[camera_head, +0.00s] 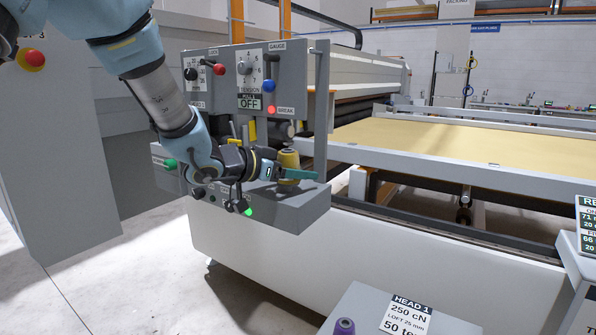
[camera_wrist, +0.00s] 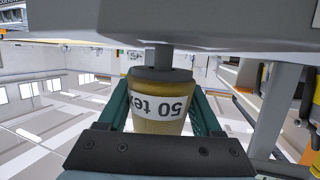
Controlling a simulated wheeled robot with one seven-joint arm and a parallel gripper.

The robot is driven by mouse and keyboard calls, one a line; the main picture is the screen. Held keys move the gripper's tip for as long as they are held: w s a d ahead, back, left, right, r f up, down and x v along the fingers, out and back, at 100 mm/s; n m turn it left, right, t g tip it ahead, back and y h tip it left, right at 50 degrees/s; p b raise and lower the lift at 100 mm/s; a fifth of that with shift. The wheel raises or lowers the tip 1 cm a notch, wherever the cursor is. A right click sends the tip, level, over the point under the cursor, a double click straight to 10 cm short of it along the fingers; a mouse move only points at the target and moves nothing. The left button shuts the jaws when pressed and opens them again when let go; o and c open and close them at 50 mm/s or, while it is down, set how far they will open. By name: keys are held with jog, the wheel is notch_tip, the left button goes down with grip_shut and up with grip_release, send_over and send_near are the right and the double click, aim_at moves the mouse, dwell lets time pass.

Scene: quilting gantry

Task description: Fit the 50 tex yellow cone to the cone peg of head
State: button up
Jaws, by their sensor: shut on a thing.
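The yellow cone (camera_head: 289,160) is between the teal fingers of my gripper (camera_head: 300,174), at the front of the grey head unit. A grey peg (camera_wrist: 158,58) meets the cone's end below a grey block in the wrist view. How far the peg goes into the cone is hidden.
The grey control panel (camera_head: 250,85) with knobs, a red lamp and an "OFF" display stands just behind my gripper. A grey box (camera_head: 270,210) with coloured buttons lies under it. A purple cone (camera_head: 344,327) sits by the "HEAD 1" sign (camera_head: 408,312). The yellow quilting bed (camera_head: 430,145) extends right.

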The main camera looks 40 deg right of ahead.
jog(key=shift+f+b, duration=0.55)
jog(key=shift+f, duration=0.35)
jog(key=o, duration=1.5)
jog(key=b+v, duration=0.1)
jog(key=v, duration=0.9)
jog(key=shift+a+r, duration=0.2)
jog(key=shift+a, duration=0.15)
